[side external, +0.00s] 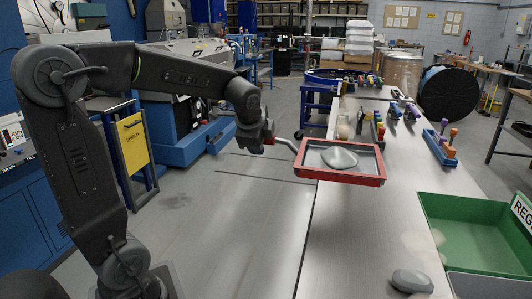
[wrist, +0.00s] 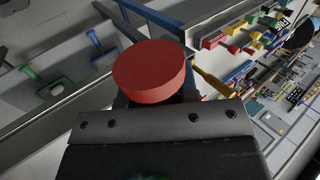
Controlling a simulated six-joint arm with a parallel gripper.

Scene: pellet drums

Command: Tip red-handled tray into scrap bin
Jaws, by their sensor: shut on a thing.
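My gripper (side external: 268,138) is shut on the handle of a red-rimmed tray (side external: 380,180). A grey bent rod (side external: 287,143) runs from my gripper to the tray. The tray is held above the left edge of the bench, roughly level, with a pale grey heap (side external: 339,157) in it. In the wrist view a round red handle end (wrist: 152,72) stands out past my dark gripper body; the fingertips are hidden there. No bin label reading scrap is legible.
A green bin (side external: 455,240) with a partly cut-off "REG" sign (side external: 522,214) is at the right, beside a grey bin (side external: 490,286). A grey lump (side external: 412,281) lies on the bench's near end. Coloured-handled tools (side external: 448,142) stand farther back. The middle of the bench is clear.

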